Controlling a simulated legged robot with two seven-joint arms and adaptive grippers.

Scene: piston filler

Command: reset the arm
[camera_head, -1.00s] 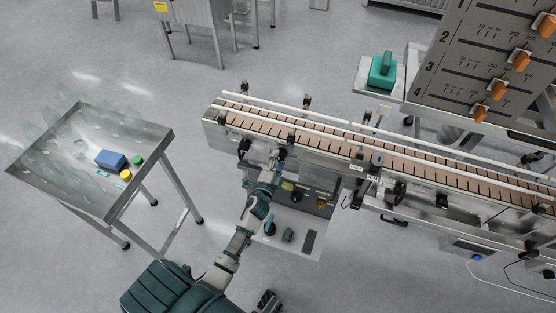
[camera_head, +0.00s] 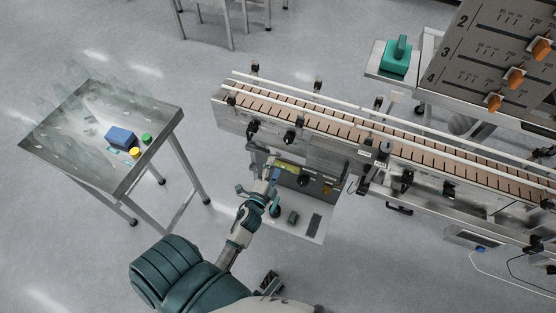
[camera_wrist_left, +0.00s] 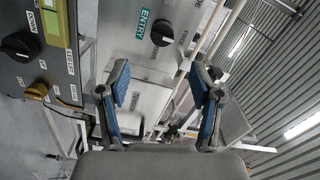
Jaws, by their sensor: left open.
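My left gripper (camera_head: 271,168) is in front of the conveyor's control panel, below the near rail. In the left wrist view its two blue-padded fingers (camera_wrist_left: 160,84) stand wide apart with nothing between them. Behind them that view shows a grey panel with a black knob (camera_wrist_left: 162,33) labelled ENTRY. A second panel with a black knob (camera_wrist_left: 20,46) is at its left edge. My right gripper cannot be made out in these views.
The conveyor (camera_head: 340,123) with brown slats runs across the right half. A steel table (camera_head: 70,160) at left holds a blue box (camera_head: 120,138), with green and yellow round items beside it. A teal object (camera_head: 396,58) sits on a stand behind the conveyor. Open floor lies between table and conveyor.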

